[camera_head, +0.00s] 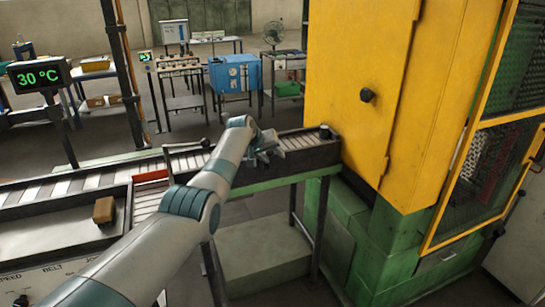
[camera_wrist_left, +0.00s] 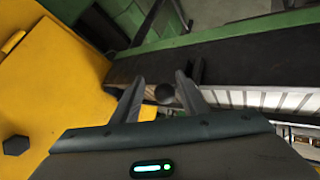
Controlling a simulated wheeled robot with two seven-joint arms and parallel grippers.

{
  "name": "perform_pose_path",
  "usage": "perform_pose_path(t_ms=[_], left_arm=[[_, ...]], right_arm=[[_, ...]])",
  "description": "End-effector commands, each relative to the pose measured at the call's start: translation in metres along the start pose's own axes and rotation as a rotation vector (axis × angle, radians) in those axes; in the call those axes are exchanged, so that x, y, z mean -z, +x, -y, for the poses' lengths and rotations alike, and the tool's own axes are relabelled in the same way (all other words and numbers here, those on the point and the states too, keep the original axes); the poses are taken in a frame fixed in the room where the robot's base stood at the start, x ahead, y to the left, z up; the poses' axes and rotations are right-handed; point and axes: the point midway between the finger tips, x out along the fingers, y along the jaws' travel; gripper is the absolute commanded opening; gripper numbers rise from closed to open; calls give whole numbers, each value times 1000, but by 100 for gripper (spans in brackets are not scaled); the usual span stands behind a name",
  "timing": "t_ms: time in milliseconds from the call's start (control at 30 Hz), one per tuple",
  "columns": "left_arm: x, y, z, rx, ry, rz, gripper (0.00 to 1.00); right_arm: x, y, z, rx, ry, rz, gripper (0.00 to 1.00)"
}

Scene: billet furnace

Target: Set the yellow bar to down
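A small yellow piece (camera_wrist_left: 148,112), perhaps part of the yellow bar, shows between my left fingers in the left wrist view. Beside it is a dark round knob (camera_wrist_left: 164,93); I cannot tell if they are joined. My left gripper (camera_head: 274,151) is over the conveyor, left of the tall yellow cabinet (camera_head: 362,70). Its fingers (camera_wrist_left: 160,85) are spread apart with the knob seen between them, and no grip on it shows. In the head view, the gripper hides what is there, and I cannot make out the bar's position. My right gripper is in neither view.
A roller conveyor (camera_head: 60,187) runs to the cabinet, with a brown block (camera_head: 104,210) in a tray at left. A dark cylinder (camera_head: 325,131) stands at the conveyor's right end. A yellow-framed mesh guard (camera_head: 490,180) is at right. A 30 °C display (camera_head: 40,75) stands left.

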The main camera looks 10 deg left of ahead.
Motion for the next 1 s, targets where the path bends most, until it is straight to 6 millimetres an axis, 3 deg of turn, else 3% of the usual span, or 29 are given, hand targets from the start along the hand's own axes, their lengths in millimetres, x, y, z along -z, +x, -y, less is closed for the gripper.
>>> perform_pose_path(t_ms=[33,467,1000], left_arm=[[19,-10,1,1,6,-39,43],[19,-17,1,0,7,-39,43],[7,-55,-1,-1,5,-21,43]], right_arm=[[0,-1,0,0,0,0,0],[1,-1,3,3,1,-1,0],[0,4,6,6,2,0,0]])
